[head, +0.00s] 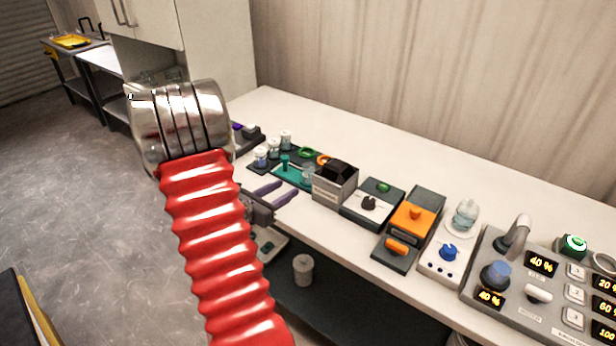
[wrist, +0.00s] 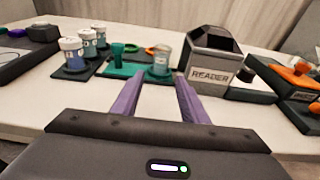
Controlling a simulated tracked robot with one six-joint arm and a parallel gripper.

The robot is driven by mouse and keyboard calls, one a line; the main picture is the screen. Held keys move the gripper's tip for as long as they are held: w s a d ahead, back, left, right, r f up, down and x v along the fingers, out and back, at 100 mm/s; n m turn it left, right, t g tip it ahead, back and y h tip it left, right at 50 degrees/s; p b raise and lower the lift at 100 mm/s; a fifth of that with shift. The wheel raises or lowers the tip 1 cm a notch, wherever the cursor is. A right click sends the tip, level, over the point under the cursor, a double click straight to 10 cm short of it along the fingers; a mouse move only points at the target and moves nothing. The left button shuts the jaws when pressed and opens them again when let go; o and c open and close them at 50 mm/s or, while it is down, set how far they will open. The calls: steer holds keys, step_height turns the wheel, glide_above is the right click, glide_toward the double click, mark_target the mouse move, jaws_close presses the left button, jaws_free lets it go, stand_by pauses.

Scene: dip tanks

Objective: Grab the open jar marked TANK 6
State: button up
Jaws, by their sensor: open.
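A clear open jar (wrist: 162,60) with bluish contents stands at the right end of a teal tray (wrist: 121,71) in the wrist view. It also shows in the head view (head: 308,173). Its marking is too small to read, so I cannot confirm TANK 6. My gripper (wrist: 159,80) is open, with its two purple fingers pointing toward this jar, which shows beyond and between the fingertips. In the head view my gripper (head: 281,192) is at the bench's front edge, short of the jar. Nothing is between the fingers.
Several white-lidded jars (wrist: 71,52) stand on a dark rack at left. A green peg (wrist: 117,55) is on the teal tray. The grey READER box (wrist: 212,66) stands close to the jar's right. Bare bench (wrist: 85,97) lies in front.

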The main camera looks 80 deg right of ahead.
mark_target(305, 178)
steer(key=x, duration=0.5)
steer(key=shift+s+d+f, duration=0.15)
steer(key=shift+s+d, duration=0.05)
steer(key=shift+d, duration=0.15)
steer(key=shift+x, duration=2.55)
steer(key=shift+f, duration=0.1)
steer(key=shift+c, duration=0.6)
steer(key=c, duration=0.7)
